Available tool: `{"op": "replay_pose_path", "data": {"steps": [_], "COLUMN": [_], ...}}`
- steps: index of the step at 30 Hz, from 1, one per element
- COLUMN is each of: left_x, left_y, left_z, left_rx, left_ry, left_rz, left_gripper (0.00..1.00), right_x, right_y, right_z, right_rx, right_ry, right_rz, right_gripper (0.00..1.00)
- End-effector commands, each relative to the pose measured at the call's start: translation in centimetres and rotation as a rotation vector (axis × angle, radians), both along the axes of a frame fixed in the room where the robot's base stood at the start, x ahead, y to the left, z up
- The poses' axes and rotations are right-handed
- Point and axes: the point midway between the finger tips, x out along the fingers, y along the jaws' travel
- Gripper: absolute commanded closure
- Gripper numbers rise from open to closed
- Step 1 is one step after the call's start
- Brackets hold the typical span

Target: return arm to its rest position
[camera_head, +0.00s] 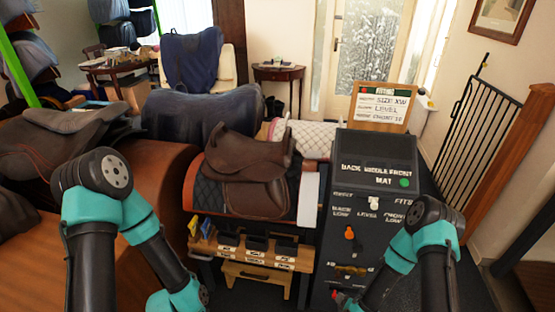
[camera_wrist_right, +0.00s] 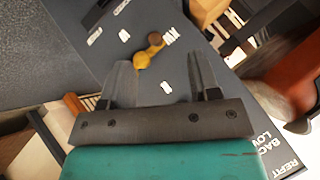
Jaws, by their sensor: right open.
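My right gripper (camera_wrist_right: 162,82) is open in the right wrist view, with nothing between its fingers. Beyond the fingertips a yellow-and-brown piece (camera_wrist_right: 147,52) lies on the dark board (camera_wrist_right: 185,50), apart from them. In the head view my right arm reaches in from the lower right over the lower part of the dark board (camera_head: 335,215); its fingers are hard to make out there. My left arm comes in from the left, its gripper below the frame edge. A brown saddle (camera_head: 245,165) sits on a dark quilted pad (camera_head: 208,190) on a stand, clear of both arms.
The board carries an orange marker (camera_head: 350,233), a white marker (camera_head: 374,203) and a green dot (camera_head: 404,182). A brown leather form (camera_head: 150,170) lies beside the left arm.

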Motion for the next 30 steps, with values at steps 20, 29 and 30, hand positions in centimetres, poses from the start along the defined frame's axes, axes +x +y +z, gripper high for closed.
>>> {"op": "replay_pose_path", "data": {"steps": [20, 29, 30], "left_x": [0.0, 0.0, 0.0], "left_y": [0.0, 0.0, 0.0], "left_z": [0.0, 0.0, 0.0], "left_rx": [0.000, 0.000, 0.000], "left_ry": [0.000, 0.000, 0.000], "left_rz": [0.000, 0.000, 0.000], "left_gripper": [0.57, 0.57, 0.57], "right_x": [-11.8, -11.9, -11.8], "right_y": [4.0, 4.0, 4.0], "right_z": [11.3, 11.3, 11.3], "right_rx": [-0.084, -0.083, -0.083], "right_ry": [0.614, 0.618, 0.618], "right_rz": [0.418, 0.419, 0.419], "right_gripper": [0.44, 0.44, 0.44]}}
